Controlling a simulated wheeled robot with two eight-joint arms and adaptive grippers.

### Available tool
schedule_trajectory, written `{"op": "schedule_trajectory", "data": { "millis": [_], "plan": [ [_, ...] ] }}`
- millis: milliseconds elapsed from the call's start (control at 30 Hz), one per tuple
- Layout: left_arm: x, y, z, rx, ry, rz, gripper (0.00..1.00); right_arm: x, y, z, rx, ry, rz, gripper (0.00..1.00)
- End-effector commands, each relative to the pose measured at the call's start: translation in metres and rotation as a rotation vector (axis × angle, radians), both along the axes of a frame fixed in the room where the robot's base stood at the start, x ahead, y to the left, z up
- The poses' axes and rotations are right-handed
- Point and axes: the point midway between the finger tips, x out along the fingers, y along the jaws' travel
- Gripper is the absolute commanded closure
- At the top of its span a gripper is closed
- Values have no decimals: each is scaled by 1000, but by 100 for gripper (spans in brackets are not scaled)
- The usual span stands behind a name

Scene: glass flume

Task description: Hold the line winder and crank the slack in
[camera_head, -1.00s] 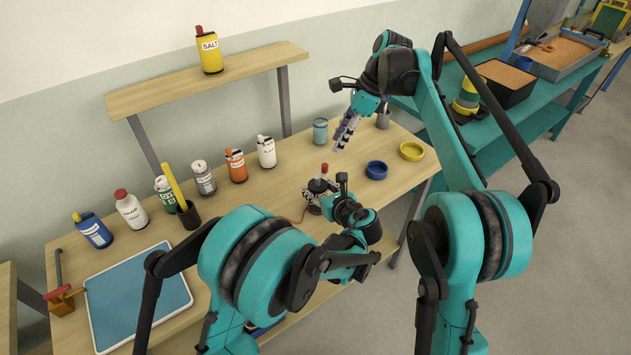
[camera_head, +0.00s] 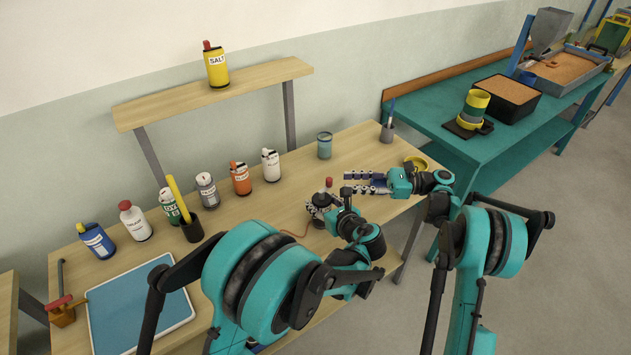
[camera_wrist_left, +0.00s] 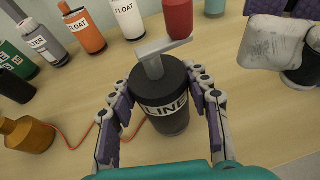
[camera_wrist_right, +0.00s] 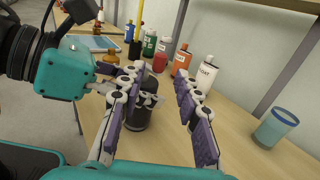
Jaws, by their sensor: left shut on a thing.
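The line winder (camera_head: 318,203) is a dark upright cylinder on the wooden bench, labelled LINE in the left wrist view (camera_wrist_left: 168,112). A grey crank arm (camera_wrist_left: 152,58) on its top carries a red knob (camera_wrist_left: 178,18). My left gripper (camera_head: 320,212) is shut around the winder's body, one finger on each side. My right gripper (camera_head: 347,182) is open and empty, with fingers pointing left, just right of the red knob. In the right wrist view the knob (camera_wrist_right: 160,62) shows between and beyond its fingertips. An orange line (camera_wrist_left: 75,140) runs from the winder toward a brass-coloured object (camera_wrist_left: 28,135).
Several labelled bottles, including an orange one (camera_head: 240,179) and a white one (camera_head: 270,166), stand behind the winder. A teal cup (camera_head: 324,146) stands behind it to the right. A yellow dish (camera_head: 418,161) sits partly behind my right gripper. A blue-topped tray (camera_head: 140,308) lies at left.

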Motion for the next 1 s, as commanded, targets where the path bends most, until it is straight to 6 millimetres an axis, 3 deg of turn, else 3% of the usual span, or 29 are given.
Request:
{"op": "schedule_trajectory", "data": {
  "millis": [300,500,700,933,967,1000],
  "plan": [
    [0,0,-1,-2,1,0,85,-1,66,0,-2,1,4,67],
    [0,0,-1,-2,1,0,85,0,96,0,-2,1,3,67],
    [0,0,-1,-2,1,0,85,0,108,0,-3,1,2,67],
    [0,0,-1,-2,1,0,85,0,109,0,-3,1,1,67],
    [0,0,-1,-2,1,0,85,0,109,0,-3,1,1,70],
    [0,0,-1,-2,1,0,85,0,109,0,-3,1,1,80]
  ]
}}
